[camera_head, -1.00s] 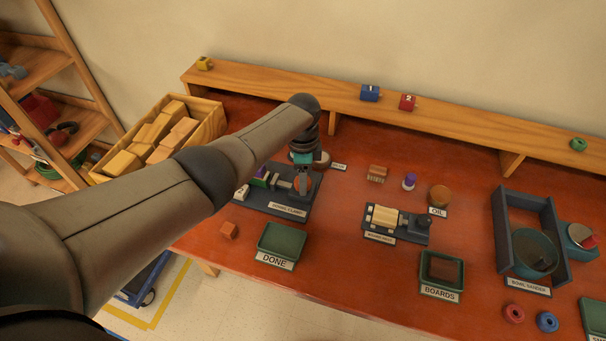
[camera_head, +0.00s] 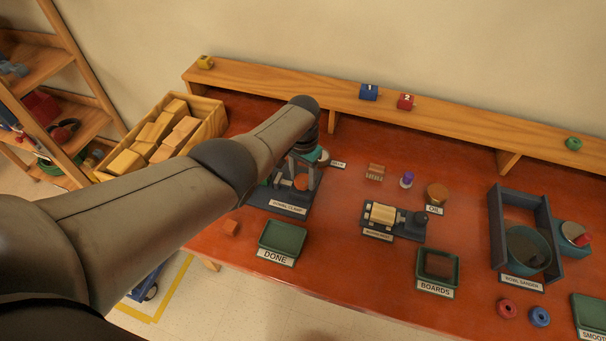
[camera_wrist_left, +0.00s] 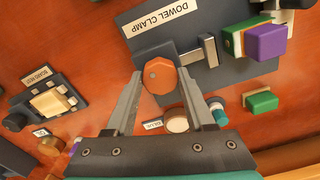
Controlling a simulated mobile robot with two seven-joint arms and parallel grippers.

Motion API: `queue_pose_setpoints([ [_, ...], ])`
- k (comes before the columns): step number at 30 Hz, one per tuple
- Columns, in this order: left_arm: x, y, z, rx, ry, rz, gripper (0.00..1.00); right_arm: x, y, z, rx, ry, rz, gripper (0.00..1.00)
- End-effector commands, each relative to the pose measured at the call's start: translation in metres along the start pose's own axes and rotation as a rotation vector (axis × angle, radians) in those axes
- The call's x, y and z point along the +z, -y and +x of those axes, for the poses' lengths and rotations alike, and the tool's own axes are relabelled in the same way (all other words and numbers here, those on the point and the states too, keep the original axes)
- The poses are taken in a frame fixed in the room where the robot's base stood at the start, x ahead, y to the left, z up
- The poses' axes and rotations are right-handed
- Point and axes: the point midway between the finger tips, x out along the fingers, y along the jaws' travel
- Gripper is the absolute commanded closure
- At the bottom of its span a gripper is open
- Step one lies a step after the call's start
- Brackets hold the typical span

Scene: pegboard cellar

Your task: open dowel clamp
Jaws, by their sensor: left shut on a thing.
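The dowel clamp (camera_head: 284,207) is a dark grey base with a white label, on the left part of the bench. Its round orange knob (camera_wrist_left: 160,76) sits between the fingers of my left gripper (camera_head: 303,178), which is shut on it. In the left wrist view the two grey fingers stand on either side of the knob. A grey metal upright (camera_wrist_left: 208,50) of the clamp stands beside the knob. A purple block (camera_wrist_left: 266,43) with a green and white piece is at the clamp's far end. My forearm hides part of the clamp in the head view. My right gripper is not in view.
A board rest (camera_head: 392,217) is to the right, with the BOARDS tray (camera_head: 437,267) in front. A wooden box (camera_head: 214,126) of blocks stands at left.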

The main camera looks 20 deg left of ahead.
Motion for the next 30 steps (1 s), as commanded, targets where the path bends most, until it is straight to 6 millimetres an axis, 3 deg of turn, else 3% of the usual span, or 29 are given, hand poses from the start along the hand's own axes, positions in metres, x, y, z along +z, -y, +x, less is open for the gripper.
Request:
queue_pose_setpoints([
  [30, -0.0007, 0.0005, -0.0011, 0.000, -0.002, -0.916, 1.00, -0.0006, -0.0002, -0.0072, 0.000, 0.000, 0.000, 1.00],
])
